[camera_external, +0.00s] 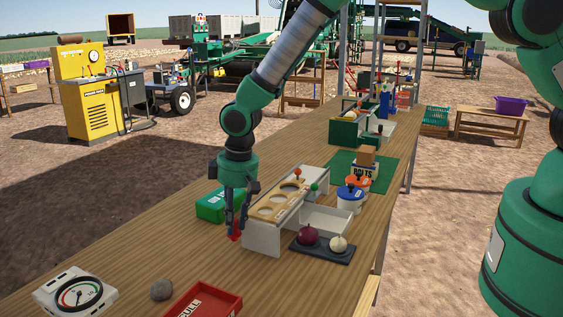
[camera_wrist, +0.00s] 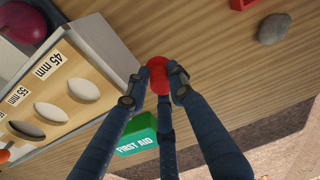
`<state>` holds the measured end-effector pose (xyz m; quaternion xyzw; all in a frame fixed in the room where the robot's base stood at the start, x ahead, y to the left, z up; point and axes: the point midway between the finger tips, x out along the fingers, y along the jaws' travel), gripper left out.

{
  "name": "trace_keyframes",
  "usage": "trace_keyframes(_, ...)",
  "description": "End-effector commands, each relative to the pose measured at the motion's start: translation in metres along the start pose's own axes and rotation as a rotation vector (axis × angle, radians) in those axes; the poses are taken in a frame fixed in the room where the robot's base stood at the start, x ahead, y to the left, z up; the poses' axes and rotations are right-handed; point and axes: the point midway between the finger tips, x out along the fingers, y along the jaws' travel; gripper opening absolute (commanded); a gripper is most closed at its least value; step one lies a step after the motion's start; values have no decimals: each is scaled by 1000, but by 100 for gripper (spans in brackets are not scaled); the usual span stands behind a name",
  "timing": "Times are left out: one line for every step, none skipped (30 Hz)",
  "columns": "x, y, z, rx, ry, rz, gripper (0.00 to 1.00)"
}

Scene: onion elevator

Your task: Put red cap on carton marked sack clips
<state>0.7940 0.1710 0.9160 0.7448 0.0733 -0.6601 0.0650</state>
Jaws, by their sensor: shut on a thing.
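My gripper (camera_external: 236,222) is shut on a small red cap (camera_external: 234,235), low over the wooden table just left of the sizing box. In the wrist view, the red cap (camera_wrist: 158,66) sits between the fingertips of my gripper (camera_wrist: 156,84). I cannot tell whether it touches the table. No label reading sack clips is legible. A carton marked BOLTS (camera_external: 362,172) stands on the green mat farther along the table, with a plain brown box (camera_external: 367,154) on or behind it.
The sizing box (camera_external: 262,238) with round holes is close on the right. A green first aid box (camera_external: 211,207) is close behind. A dark tray (camera_external: 322,246) holds two onions. Tubs (camera_external: 349,200) stand beyond. A stone (camera_external: 161,290), gauge (camera_external: 75,294) and red CULL tray (camera_external: 222,297) lie in front.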

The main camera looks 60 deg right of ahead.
Motion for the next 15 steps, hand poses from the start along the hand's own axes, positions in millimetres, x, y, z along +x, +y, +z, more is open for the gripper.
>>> trace_keyframes(-5, 0, -2, 0, 2, 0, 4)
trace_keyframes(-8, 0, -2, 0, 3, 0, 4)
trace_keyframes(-12, 0, -2, 0, 2, 0, 4)
trace_keyframes(-16, 0, -3, 0, 2, 0, 4)
trace_keyframes(-21, 0, -3, 0, 2, 0, 4)
trace_keyframes(-29, 0, -5, 0, 4, 0, 4)
trace_keyframes(-35, 0, -6, 0, 4, 0, 4)
trace_keyframes(-41, 0, -6, 0, 3, 0, 4)
trace_keyframes(-51, 0, -8, 0, 5, 0, 4)
trace_keyframes(-59, 0, -9, 0, 5, 0, 4)
trace_keyframes(-67, 0, -9, 0, 4, 0, 4)
trace_keyframes(-79, 0, -11, 0, 6, 0, 4)
trace_keyframes(-86, 0, -12, 0, 4, 0, 4)
trace_keyframes(-94, 0, -13, 0, 5, 0, 4)
trace_keyframes(-106, 0, -14, 0, 5, 0, 4)
